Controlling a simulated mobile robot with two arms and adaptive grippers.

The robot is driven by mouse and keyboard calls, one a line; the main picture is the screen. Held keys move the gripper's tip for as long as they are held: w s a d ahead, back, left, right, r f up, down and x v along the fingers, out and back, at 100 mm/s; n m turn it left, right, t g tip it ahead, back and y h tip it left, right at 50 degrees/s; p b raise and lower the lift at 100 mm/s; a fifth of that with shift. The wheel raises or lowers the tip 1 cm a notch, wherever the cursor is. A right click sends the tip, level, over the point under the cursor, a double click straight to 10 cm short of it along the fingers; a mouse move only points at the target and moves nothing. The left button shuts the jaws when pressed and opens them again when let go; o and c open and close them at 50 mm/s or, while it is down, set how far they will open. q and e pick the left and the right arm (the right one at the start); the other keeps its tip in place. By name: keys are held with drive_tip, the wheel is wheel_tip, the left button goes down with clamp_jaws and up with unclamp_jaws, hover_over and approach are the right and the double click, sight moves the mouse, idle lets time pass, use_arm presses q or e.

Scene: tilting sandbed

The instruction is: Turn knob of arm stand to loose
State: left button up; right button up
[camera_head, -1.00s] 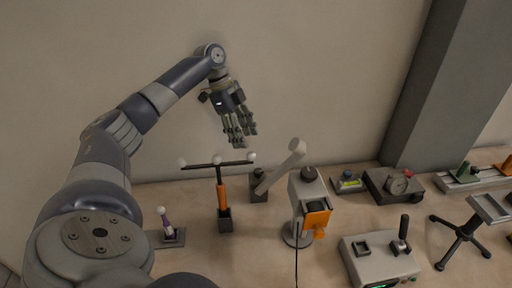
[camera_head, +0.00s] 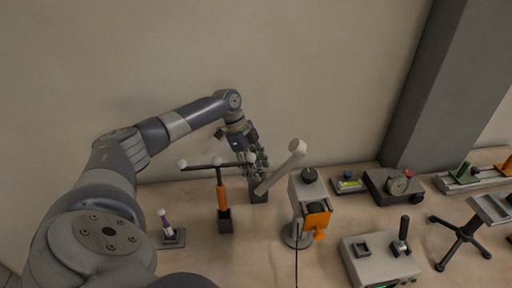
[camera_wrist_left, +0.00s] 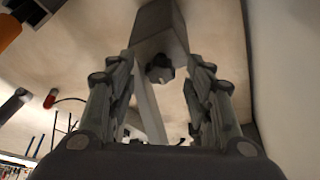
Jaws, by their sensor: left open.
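The arm stand is a dark block (camera_head: 259,196) with a pale grey arm (camera_head: 281,170) that slants up to the right and ends in a white tip. In the left wrist view its block (camera_wrist_left: 160,28) is at the top centre. The small dark knob (camera_wrist_left: 160,69) shows at the end of the block, between my fingers and apart from them. In the head view the fingers hide the knob. My left gripper (camera_head: 258,166) points down just above the block. It is open, with its fingers (camera_wrist_left: 158,95) on both sides of the knob. My right gripper is out of view.
An orange post with a dark crossbar (camera_head: 221,193) and white balls stands close to the left of the gripper. A grey device with an orange part (camera_head: 317,217) stands to the right. The wall is behind.

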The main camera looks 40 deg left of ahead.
use_arm(q)
drive_tip(key=shift+f, duration=0.15)
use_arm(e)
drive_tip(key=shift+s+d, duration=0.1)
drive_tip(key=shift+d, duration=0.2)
use_arm(q)
drive_tip(key=c, duration=1)
drive_tip(key=shift+c, duration=0.2)
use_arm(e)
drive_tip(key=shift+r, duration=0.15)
